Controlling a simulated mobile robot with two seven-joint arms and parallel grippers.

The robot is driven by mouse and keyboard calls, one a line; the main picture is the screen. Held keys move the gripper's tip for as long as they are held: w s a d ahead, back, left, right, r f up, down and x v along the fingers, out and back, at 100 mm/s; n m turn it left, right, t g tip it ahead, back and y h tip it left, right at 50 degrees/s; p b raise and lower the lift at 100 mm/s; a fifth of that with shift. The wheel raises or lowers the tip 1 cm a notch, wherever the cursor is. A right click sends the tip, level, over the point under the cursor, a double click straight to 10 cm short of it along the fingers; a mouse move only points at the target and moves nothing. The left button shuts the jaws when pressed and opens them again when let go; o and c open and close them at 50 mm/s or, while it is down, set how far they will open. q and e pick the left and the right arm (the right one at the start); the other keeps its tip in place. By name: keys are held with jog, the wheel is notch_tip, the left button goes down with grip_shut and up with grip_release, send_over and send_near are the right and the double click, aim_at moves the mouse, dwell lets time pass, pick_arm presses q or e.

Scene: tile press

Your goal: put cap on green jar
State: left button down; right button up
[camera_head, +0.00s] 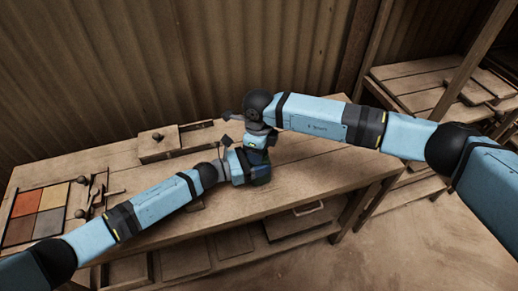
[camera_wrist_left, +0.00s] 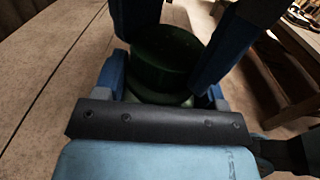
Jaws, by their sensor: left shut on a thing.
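The green jar (camera_head: 262,179) stands on the workbench where my two arms meet, mostly hidden by the grippers. My left gripper (camera_head: 240,166) comes in low from the left and is shut on the jar. In the left wrist view, a dark green round cap (camera_wrist_left: 165,55) sits on top of or just above the paler jar (camera_wrist_left: 160,98); I cannot tell whether it is fully seated. My right gripper (camera_head: 257,148) comes down from above. Its blue fingers (camera_wrist_left: 180,45) flank the cap in the left wrist view; whether they press on it is unclear.
The wooden workbench (camera_head: 320,165) has clear room right of the jar. A tray of coloured tiles (camera_head: 40,212) lies at the left end. A wooden block with a knob (camera_head: 160,143) lies at the back. Shelves (camera_head: 420,75) stand at the right.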

jog(key=o, duration=1)
jog(key=shift+s, duration=0.1)
jog(key=shift+a+r, duration=0.1)
jog(key=shift+r, duration=2.2)
jog(key=shift+c, duration=0.3)
